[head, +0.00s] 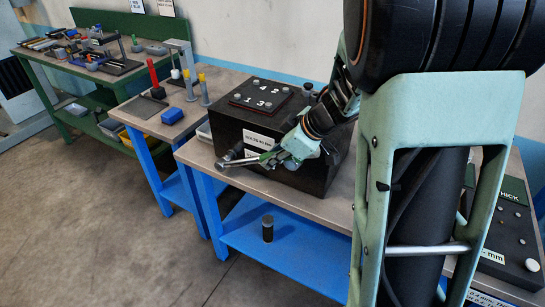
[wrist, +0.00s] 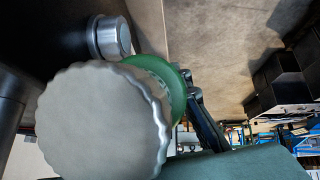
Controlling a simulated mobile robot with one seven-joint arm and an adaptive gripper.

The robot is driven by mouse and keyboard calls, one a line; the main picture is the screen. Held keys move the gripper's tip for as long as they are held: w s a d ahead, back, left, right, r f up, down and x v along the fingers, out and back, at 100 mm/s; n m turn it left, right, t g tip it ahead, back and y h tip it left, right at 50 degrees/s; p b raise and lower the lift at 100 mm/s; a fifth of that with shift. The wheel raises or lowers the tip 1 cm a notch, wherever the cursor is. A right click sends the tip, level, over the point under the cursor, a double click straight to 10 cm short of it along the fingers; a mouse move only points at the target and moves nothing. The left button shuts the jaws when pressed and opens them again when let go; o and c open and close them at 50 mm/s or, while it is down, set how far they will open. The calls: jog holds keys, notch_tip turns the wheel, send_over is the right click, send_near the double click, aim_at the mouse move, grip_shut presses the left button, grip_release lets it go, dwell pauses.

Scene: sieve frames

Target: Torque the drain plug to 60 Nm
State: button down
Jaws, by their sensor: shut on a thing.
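My gripper (head: 270,157) is in front of the black block (head: 232,124) on the middle bench. It is shut on a metal tool, seemingly the torque wrench (head: 238,161), whose silver end sticks out to the left past the block's front face. In the wrist view, a big grey knurled round end (wrist: 100,125) with a green collar (wrist: 160,78) fills the lower left, close to the camera. Behind it a short silver cylinder (wrist: 110,37) stands out from a dark surface. It may be the drain plug; I cannot tell whether the tool touches it.
A dark red plate (head: 262,97) with numbered bolts lies on the block. A black cylinder (head: 267,229) stands on the blue lower shelf (head: 285,245). The floor (head: 110,230) at left is clear.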

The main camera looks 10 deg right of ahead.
jog(key=shift+s+d+f+t+y+b, duration=0.1)
jog(key=shift+d+f+t+y+b, duration=0.2)
jog(key=shift+b, duration=0.55)
jog(key=shift+s+f+y+b, duration=0.1)
jog(key=shift+f+b, duration=0.25)
jog(key=shift+b, duration=0.45)
jog(key=shift+w+a+r+h+p, duration=0.1)
jog(key=shift+a+r+h+p, duration=0.2)
jog(key=shift+p, duration=0.85)
jog(key=shift+w+d+r+h+p, duration=0.1)
jog(key=shift+r+p, duration=0.3)
jog(key=shift+p, duration=0.75)
jog(key=shift+a, duration=0.1)
jog(key=shift+s+a+p, duration=0.45)
jog(key=shift+s+a, duration=0.3)
jog(key=shift+s, duration=0.25)
jog(key=shift+s+a+p, duration=0.45)
jog(key=shift+s+a, duration=0.3)
jog(key=shift+s, duration=0.2)
